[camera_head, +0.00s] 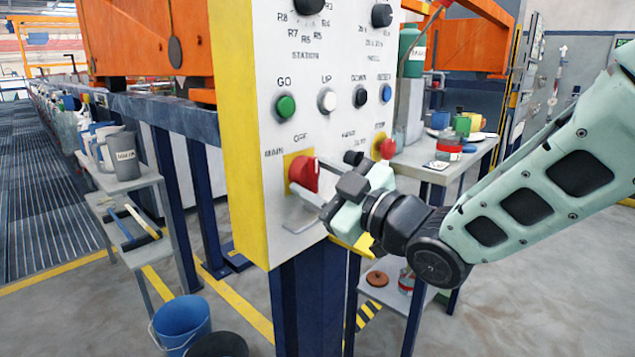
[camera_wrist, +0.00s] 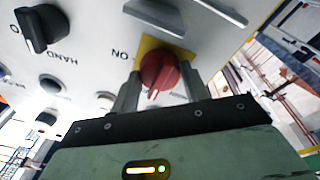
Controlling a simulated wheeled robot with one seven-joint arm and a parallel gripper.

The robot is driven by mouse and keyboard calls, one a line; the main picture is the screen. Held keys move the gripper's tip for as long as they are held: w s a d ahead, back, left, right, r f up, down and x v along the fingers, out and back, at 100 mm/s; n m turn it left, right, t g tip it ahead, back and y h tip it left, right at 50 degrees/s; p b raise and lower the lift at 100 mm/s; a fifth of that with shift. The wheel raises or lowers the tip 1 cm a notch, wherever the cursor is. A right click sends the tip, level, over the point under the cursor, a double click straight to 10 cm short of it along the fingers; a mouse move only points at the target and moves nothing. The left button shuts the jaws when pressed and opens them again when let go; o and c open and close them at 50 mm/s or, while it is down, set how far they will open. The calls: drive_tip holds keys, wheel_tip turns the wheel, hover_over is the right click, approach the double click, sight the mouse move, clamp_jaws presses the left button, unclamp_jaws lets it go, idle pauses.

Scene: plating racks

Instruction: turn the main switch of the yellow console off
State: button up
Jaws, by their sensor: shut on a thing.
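The yellow console (camera_head: 236,140) has a white front panel and stands at the centre of the head view. Its main switch (camera_head: 303,173) is a red knob on a yellow plate, with MAIN to its left and OFF above it. In the wrist view the red knob (camera_wrist: 160,70) sits between the two fingers, and ON is printed to its left. A pale mark on the knob points toward the bottom of that view. My gripper (camera_head: 313,186) reaches in from the right and is shut on the knob, also in the wrist view (camera_wrist: 162,88). The fingers partly hide the knob's sides.
GO (camera_head: 286,106), UP (camera_head: 327,100) and other buttons sit above the switch. A black HAND selector (camera_head: 353,158) and a red button (camera_head: 385,147) are close to my gripper. A pale handle (camera_head: 302,216) juts out below. A side table (camera_head: 440,166) stands behind my arm.

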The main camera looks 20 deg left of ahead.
drive_tip(key=o, duration=1)
drive_tip(key=shift+d, duration=0.1)
drive_tip(key=v, duration=1.7)
drive_tip(key=shift+s+d, duration=0.1)
drive_tip(key=shift+f, duration=0.1)
